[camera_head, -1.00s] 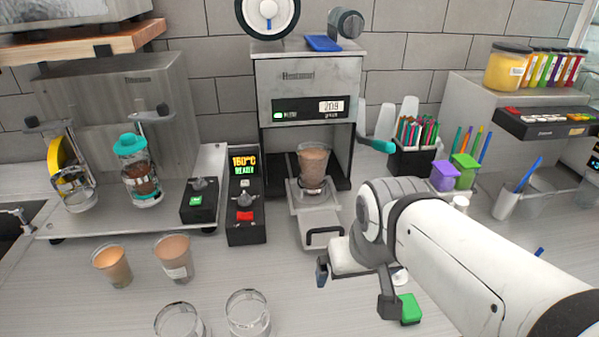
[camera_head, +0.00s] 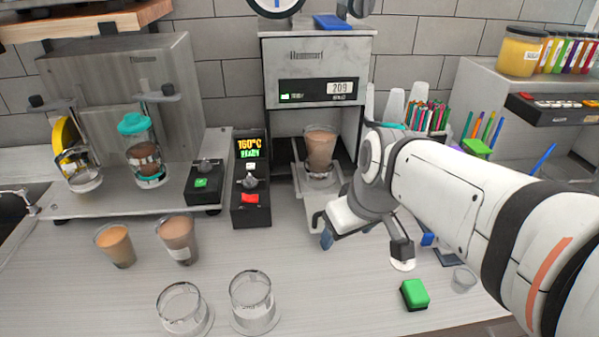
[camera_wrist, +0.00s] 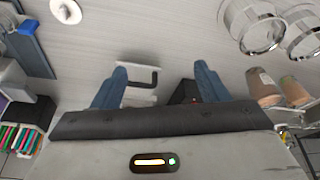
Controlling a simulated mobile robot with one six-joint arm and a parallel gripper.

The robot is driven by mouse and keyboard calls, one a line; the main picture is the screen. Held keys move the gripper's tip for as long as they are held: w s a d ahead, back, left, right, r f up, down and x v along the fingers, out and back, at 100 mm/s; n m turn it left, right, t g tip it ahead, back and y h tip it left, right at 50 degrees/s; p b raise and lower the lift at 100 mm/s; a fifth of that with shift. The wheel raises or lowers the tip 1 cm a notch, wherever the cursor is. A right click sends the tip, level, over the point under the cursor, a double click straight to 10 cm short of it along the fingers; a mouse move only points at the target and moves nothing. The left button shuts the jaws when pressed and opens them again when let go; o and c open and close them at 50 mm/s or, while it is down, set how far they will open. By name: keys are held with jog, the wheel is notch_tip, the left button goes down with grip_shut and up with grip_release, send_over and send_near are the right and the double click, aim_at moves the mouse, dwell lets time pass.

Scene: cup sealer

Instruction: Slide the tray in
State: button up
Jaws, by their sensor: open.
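The cup sealer (camera_head: 318,65) stands against the wall, its display lit. Its grey tray (camera_head: 313,203) sticks out of the front bay and holds a cup of brown drink (camera_head: 320,150) upright in its ring. My gripper (camera_head: 362,246) is just in front of the tray, low over the counter, and hides the tray's handle in the head view. In the wrist view, the open blue fingers (camera_wrist: 160,80) stand apart, with the dark handle (camera_wrist: 141,78) between them, nearer the left finger. I cannot tell whether they touch it.
A control box (camera_head: 250,185) reading 160°C stands left of the tray. Two filled cups (camera_head: 178,240) and two empty clear cups (camera_head: 252,300) are on the counter at left. A green block (camera_head: 414,293) lies right of my gripper. A pen holder (camera_head: 420,140) stands behind my arm.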

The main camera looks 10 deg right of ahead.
aim_at(307, 202)
jog(key=w+n+b, duration=0.1)
jog(key=w+n, duration=0.1)
jog(key=w, duration=0.1)
jog(key=w+f+n+y+b, duration=0.1)
jog(key=w+n+b, duration=0.1)
jog(key=w, duration=0.1)
jog(key=w+f+n+t+b, duration=0.1)
jog(key=w+n, duration=0.1)
jog(key=w, duration=0.1)
jog(key=shift+w+a+f+y, duration=0.1)
jog(key=shift+w+a+y, duration=0.3)
jog(key=c, duration=0.6)
jog(key=w+n+b, duration=0.1)
jog(key=w+n, duration=0.1)
jog(key=w, duration=0.1)
jog(key=w+f+n+y+b, duration=0.1)
jog(key=w+n+b, duration=0.1)
jog(key=w, duration=0.2)
jog(key=w+f+n+t+b, duration=0.1)
jog(key=w+n, duration=0.1)
jog(key=w, duration=0.2)
jog(key=shift+d+n+y, duration=0.3)
jog(key=shift+d+n, duration=0.1)
grip_shut()
jog(key=p+x, duration=0.1)
jog(key=x, duration=0.8)
jog(key=shift+w+a+f, duration=0.2)
jog(key=shift+f, duration=0.05)
